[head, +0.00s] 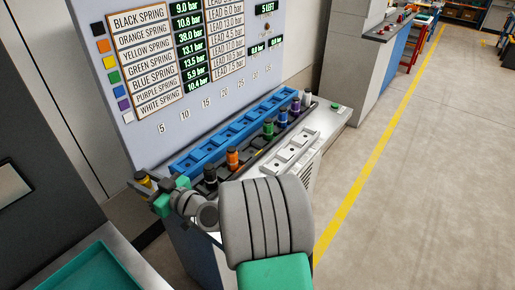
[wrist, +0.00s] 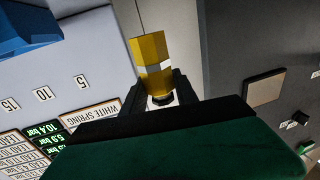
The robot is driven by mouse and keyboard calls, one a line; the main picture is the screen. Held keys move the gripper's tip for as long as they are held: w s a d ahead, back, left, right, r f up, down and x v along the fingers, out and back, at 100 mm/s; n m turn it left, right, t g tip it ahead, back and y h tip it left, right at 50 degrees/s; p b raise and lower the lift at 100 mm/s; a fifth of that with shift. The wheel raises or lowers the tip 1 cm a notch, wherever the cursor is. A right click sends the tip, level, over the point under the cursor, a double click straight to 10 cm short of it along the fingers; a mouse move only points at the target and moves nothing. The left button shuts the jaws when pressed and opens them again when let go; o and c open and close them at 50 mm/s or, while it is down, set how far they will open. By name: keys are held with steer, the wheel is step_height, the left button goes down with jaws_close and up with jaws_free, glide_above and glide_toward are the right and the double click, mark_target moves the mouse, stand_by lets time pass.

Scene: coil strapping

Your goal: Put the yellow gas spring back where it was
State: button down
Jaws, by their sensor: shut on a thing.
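My gripper (head: 150,186) is shut on the yellow gas spring (head: 143,178), at the left end of the bench, left of the row of springs. In the wrist view the yellow gas spring (wrist: 151,58) sits between the two dark jaws (wrist: 160,92), with a pale band around it and a dark end near the jaws. In the dark row on the bench stand the black spring (head: 210,175), orange spring (head: 232,157), green spring (head: 268,129), blue spring (head: 282,117), purple spring (head: 294,108) and white spring (head: 307,98). A wider gap lies between orange and green.
A blue rack (head: 222,137) with recesses runs behind the row; a pale rack (head: 291,151) lies in front. A signboard (head: 150,110) with spring names and pressures stands behind. My grey and green arm covers the bench's near front. A teal tray (head: 85,277) is at lower left.

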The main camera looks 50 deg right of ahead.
steer(key=s+d+r+m+t+h+b, duration=0.1)
steer(key=s+d+r+m+h, duration=0.15)
steer(key=d, duration=1.15)
steer(key=s+d+r+m+h+b, duration=0.1)
steer(key=d+r+h, duration=0.25)
steer(key=d, duration=0.95)
steer(key=s+d+r+m+g+h, duration=0.1)
steer(key=s+d+r+h, duration=0.1)
steer(key=s+d, duration=0.55)
steer(key=s+d+r+m+h, duration=0.15)
steer(key=s+d, duration=0.35)
steer(key=d, duration=0.5)
steer(key=shift+m, duration=0.3)
steer(key=w+a+f+p, duration=0.1)
steer(key=w+f, duration=0.3)
steer(key=w+a+f+p, duration=0.1)
steer(key=w+a+f, duration=0.1)
steer(key=w+f, duration=0.2)
steer(key=w+a+f+p, duration=0.1)
steer(key=w+a+f, duration=0.1)
steer(key=w+f, duration=0.2)
steer(key=shift+w+f, duration=0.35)
steer(key=shift+f, duration=0.15)
steer(key=shift+a, duration=0.1)
steer(key=shift+f+b, duration=0.4)
